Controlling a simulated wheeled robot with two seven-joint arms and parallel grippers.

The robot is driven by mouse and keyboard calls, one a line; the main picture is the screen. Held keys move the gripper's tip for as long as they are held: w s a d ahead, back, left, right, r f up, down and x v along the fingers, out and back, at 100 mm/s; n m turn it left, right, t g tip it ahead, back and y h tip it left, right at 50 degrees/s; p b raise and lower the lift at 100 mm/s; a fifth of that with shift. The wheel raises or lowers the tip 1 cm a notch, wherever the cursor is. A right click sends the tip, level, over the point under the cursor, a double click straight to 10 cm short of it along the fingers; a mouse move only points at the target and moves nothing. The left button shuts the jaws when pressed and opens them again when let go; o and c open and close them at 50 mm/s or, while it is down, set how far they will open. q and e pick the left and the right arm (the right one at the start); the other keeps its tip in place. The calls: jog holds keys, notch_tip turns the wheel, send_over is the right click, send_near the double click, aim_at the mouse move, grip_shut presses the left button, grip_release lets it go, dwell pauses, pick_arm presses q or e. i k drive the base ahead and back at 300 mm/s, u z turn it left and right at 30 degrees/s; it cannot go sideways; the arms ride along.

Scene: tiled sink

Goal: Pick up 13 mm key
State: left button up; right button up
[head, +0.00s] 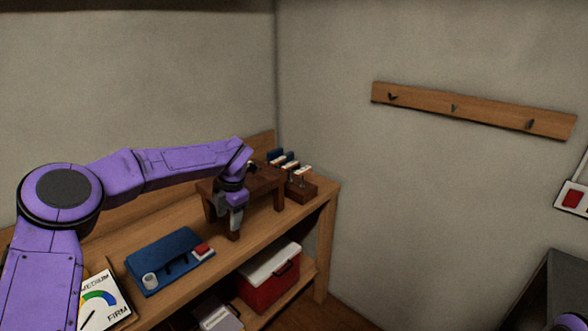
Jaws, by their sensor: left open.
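Several small upright pieces with pale labels (291,165) stand in a dark wooden holder (302,192) at the far right end of the bench. Their markings are too small to read, so I cannot tell which is the 13 mm key. My left arm reaches across the bench from the left. My left gripper (235,222) points down in front of a small dark wooden stand (265,187), left of the holder. It is open, and I see nothing held in it. The gripper and wrist hide part of the stand. My right gripper is not in view.
A blue tray (150,262) with a small light cup and a red-and-white piece lies on the wooden bench (225,252). A dial card (104,302) is at front left. A red box with a white lid (268,283) sits on the lower shelf. A hook rail (470,110) hangs on the wall.

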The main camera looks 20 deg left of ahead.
aim_at(292, 164)
jog(key=i, duration=1.45)
jog(key=u, duration=0.05)
